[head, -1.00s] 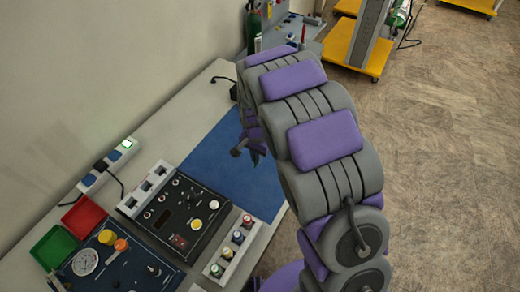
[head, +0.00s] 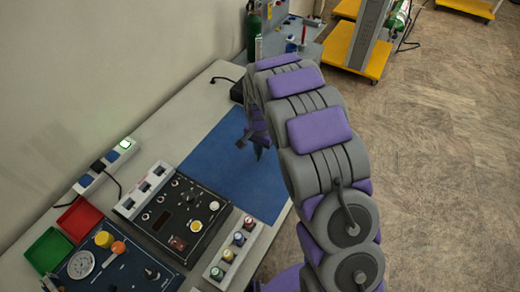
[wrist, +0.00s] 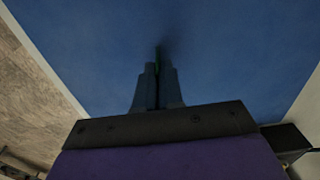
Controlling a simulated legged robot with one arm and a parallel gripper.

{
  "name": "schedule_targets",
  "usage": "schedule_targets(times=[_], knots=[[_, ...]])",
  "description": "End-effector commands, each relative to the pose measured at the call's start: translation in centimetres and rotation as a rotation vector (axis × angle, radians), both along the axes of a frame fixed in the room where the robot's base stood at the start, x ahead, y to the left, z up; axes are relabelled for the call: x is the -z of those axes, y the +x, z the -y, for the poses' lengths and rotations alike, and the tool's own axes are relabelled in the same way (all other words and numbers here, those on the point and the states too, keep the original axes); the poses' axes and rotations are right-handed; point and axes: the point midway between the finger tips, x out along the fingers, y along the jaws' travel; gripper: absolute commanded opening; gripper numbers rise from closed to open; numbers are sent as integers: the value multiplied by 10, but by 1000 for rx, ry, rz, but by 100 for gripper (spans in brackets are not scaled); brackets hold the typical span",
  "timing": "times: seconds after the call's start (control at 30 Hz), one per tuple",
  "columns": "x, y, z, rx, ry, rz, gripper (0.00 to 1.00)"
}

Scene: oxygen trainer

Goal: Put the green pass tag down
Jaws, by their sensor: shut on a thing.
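My gripper (head: 258,150) hangs over the blue mat (head: 225,178), low at the right part of the bench. In the wrist view my gripper (wrist: 158,70) is shut on the green pass tag (wrist: 158,55). A dark shadow lies on the mat in front of the fingertips. I cannot tell whether the tag touches the mat. In the head view I cannot make out the tag.
The mat is bare around my gripper. A control panel (head: 178,215) and a rack of coloured knobs (head: 233,250) stand to its left and front. Green (head: 48,250) and red (head: 80,219) trays lie further left. A wall runs along the back, and a power strip (head: 105,165) lies near it.

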Motion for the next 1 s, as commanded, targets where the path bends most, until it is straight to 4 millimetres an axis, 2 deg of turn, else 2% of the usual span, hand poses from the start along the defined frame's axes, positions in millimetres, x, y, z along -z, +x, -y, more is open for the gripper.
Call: schedule_targets(times=[0.13, 0.17, 0.4, 0.77, 1.0], knots=[[2, 0, 0, 0, 0, -1, 0], [1, 0, 0, 0, 1, -1, 10], [1, 0, 1, 0, 1, -1, 32], [-3, 0, 0, 0, 0, 0, 32], [-31, 0, 0, 0, -1, 1, 32]])
